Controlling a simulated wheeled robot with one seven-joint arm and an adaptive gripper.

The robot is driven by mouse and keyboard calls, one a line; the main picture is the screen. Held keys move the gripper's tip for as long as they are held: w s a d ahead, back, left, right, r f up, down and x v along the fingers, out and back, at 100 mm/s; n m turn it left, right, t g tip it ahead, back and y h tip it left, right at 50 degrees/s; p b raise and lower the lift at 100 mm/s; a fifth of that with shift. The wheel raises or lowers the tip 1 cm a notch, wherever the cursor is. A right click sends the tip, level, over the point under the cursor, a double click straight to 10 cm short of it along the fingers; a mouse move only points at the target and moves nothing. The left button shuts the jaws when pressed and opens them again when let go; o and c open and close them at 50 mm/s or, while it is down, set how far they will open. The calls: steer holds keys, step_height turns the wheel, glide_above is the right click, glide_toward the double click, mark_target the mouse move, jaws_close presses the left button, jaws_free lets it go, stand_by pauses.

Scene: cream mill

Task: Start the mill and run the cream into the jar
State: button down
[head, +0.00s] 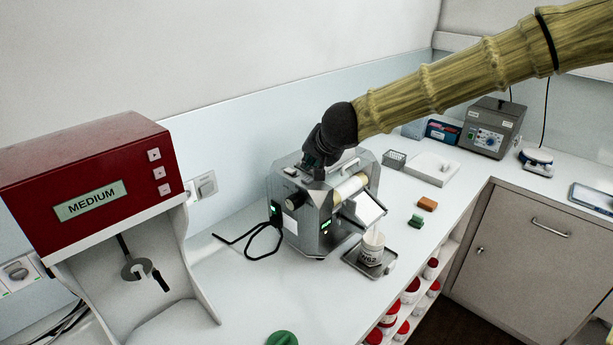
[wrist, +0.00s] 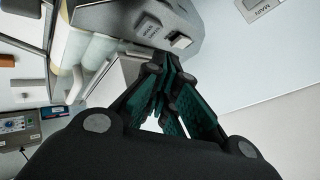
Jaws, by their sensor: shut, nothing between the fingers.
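The mill (head: 300,228) is a grey metal machine on the white counter, with pale rollers (head: 350,187) and a sloping white apron (head: 368,208) on its right side. Small green lights show on its casing. In the wrist view its rollers (wrist: 97,55) are at left, and a labelled dark switch (wrist: 180,41) is on its casing. My gripper (head: 314,168) is at the top of the mill. In the wrist view my gripper (wrist: 164,68) is shut and empty, near the casing; contact is unclear.
A red and white machine (head: 90,180) reading MEDIUM stands at left. A black cable (head: 255,238) lies beside the mill. An orange block (head: 427,203) and a green block (head: 416,221) lie to the right. Red-lidded jars fill the shelf below. A grey control box (head: 492,128) stands far right.

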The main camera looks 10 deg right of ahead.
mark_target(310, 178)
steer(key=shift+r+p, duration=2)
steer(key=shift+r, duration=0.05)
steer(key=shift+a, duration=0.1)
